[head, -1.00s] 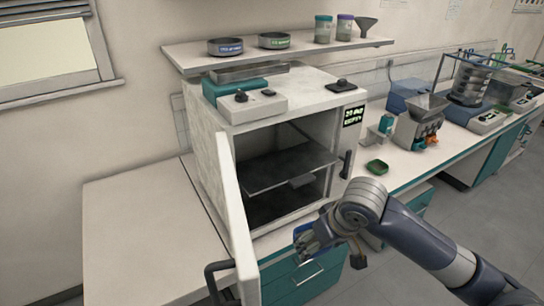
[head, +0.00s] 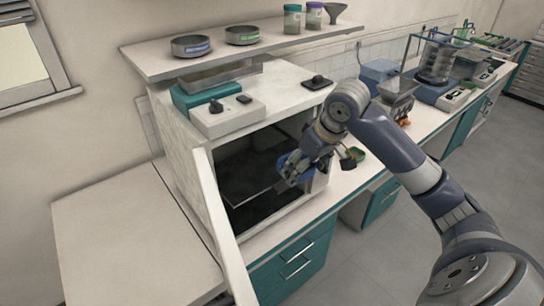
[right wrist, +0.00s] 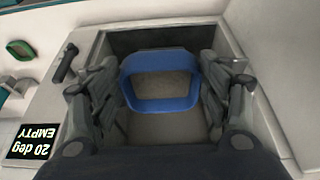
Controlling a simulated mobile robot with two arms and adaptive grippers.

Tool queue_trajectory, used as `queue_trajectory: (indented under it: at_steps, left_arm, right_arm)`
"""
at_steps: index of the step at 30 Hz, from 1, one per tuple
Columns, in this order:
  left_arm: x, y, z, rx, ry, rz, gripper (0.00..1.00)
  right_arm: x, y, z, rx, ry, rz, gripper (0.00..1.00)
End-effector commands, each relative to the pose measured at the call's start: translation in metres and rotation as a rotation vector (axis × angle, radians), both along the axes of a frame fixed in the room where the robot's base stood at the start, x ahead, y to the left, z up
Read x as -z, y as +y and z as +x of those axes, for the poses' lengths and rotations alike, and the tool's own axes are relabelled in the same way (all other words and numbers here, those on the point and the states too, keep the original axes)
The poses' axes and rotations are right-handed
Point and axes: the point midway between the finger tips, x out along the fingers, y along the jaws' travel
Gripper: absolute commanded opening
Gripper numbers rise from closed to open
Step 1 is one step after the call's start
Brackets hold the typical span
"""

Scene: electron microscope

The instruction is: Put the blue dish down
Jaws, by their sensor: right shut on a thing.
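My right gripper (head: 290,172) is at the open front of the white oven (head: 185,145), its fingers reaching into the opening. In the right wrist view, the gripper (right wrist: 160,95) is shut on the blue dish (right wrist: 165,104), with one finger on each side. The dish has brownish material or a brownish surface showing inside its rim. In the head view only a little blue (head: 281,163) shows between the fingers. The oven's dark shelf (head: 240,178) is beside and below the gripper; whether the dish touches it cannot be told. My left gripper is out of view.
The oven door (head: 215,225) stands open on the left. The oven's display (right wrist: 32,140) reads 20 deg EMPTY. A wall shelf (head: 240,47) with dishes and jars hangs above.

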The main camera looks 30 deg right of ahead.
Motion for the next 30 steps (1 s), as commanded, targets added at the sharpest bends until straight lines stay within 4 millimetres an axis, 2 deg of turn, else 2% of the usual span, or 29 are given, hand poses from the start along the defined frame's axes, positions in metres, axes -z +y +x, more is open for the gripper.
queue_trajectory:
  at_steps: [1, 9, 17, 19, 26, 30]
  left_arm:
    - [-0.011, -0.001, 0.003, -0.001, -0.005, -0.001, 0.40]
    - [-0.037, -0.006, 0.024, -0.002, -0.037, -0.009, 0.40]
    - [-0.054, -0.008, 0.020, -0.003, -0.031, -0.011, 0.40]
    - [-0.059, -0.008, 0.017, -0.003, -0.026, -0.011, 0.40]
    - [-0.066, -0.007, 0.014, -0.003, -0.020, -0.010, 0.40]
    - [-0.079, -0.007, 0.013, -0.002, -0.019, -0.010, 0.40]
  right_arm:
    - [-0.007, 0.003, 0.013, -0.002, -0.003, 0.004, 0.45]
    - [-0.006, 0.007, 0.075, 0.000, -0.001, 0.003, 0.45]
    - [-0.004, 0.011, 0.120, -0.001, 0.000, 0.001, 0.45]
    - [0.013, 0.010, 0.116, -0.001, 0.006, -0.001, 0.45]
    - [0.034, 0.010, 0.116, -0.002, 0.001, -0.001, 0.45]
    - [0.056, 0.010, 0.115, 0.000, 0.005, 0.001, 0.45]
